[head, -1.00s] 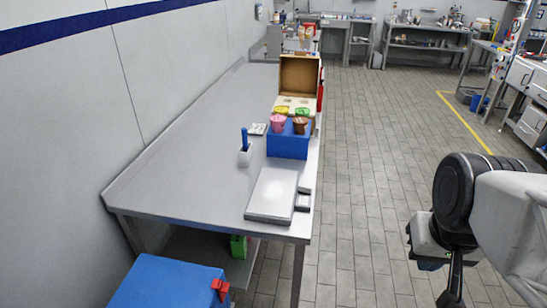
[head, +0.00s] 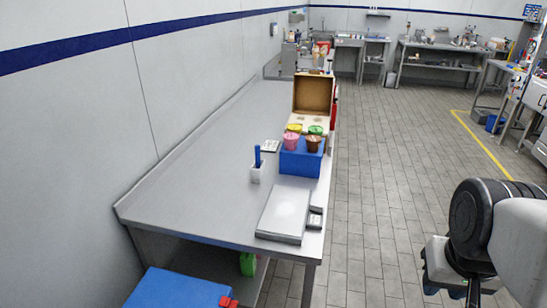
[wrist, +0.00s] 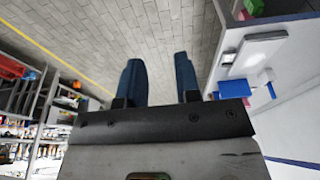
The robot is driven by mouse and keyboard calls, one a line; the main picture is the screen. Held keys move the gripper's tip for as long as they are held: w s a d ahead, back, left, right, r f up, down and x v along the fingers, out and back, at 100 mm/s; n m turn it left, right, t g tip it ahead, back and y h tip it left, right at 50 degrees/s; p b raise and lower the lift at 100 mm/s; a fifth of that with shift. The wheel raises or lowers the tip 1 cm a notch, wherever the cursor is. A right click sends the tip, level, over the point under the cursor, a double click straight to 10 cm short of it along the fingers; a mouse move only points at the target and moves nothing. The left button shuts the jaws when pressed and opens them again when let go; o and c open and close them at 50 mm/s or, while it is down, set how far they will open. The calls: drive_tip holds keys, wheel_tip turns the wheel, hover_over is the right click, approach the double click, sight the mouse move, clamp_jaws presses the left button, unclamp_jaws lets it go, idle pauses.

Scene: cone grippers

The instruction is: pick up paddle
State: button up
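The paddle (head: 257,157) shows as a blue upright handle standing in a small white holder (head: 256,174) on the metal table, left of a blue box. Its lower part is hidden in the holder. In the wrist view the paddle (wrist: 271,90) and the holder (wrist: 265,76) are at the right, outside the fingers. My gripper (wrist: 160,80) has its two dark blue fingers spread, with only floor showing between them. In the head view my arm is at the lower right, over the floor and well away from the table.
The metal table (head: 190,208) runs along the left wall. On it, a blue box (head: 300,163) carries several coloured cups, with an open cardboard box (head: 313,94) behind and a flat scale (head: 284,213) in front. A blue bin (head: 165,290) stands at the near end. The tiled floor (head: 385,190) is clear.

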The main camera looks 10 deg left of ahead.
drive_tip(key=o, duration=0.4)
drive_tip(key=shift+c, duration=0.2)
